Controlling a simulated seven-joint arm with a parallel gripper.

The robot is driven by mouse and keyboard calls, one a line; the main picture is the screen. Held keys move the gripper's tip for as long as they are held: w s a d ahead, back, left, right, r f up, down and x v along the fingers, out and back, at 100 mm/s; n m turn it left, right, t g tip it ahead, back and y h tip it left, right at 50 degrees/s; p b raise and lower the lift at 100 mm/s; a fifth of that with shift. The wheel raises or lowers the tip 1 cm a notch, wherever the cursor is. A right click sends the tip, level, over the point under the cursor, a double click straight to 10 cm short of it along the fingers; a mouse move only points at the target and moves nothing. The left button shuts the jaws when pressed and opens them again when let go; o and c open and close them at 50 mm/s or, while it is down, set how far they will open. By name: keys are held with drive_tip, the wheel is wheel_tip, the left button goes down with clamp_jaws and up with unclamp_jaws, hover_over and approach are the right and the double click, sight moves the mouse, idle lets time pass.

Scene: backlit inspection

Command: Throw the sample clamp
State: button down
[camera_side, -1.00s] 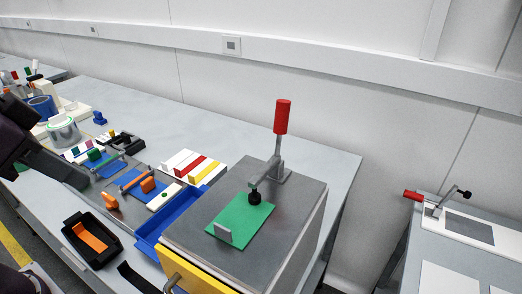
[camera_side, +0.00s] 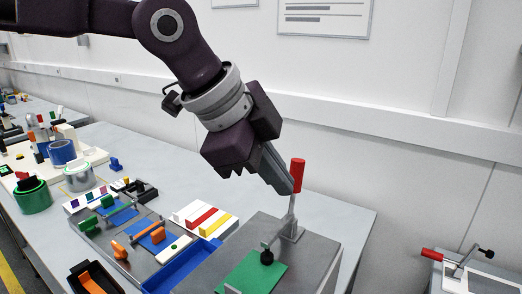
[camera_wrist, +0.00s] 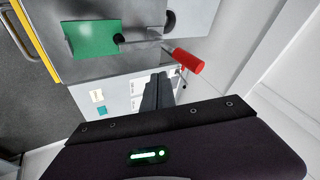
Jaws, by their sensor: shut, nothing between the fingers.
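The sample clamp (camera_side: 291,218) stands on a grey box top, with its red handle (camera_side: 298,175) pointing up. Its black-tipped arm (camera_side: 267,256) reaches over a green plate (camera_side: 262,275), the tip down at the plate. My gripper (camera_side: 291,188) is shut and empty, its fingertips right beside the handle on the left in the side view. In the wrist view my fingers (camera_wrist: 158,88) point towards the clamp, and the red handle (camera_wrist: 188,62) lies just right of the tips. I cannot tell whether they touch. The green plate (camera_wrist: 93,38) also shows there.
A blue tray (camera_side: 188,266) and a block rack (camera_side: 205,218) with white, red and yellow strips lie left of the box. A grey fixture board (camera_side: 125,232) is farther left. A second red-handled clamp (camera_side: 440,257) stands on another table at right. The wall is behind.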

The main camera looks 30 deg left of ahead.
drive_tip(key=w, duration=0.2)
drive_tip(key=w+a, duration=0.1)
drive_tip(key=shift+w+f, duration=0.2)
drive_tip(key=shift+w, duration=0.15)
drive_tip(key=shift+w, duration=0.1)
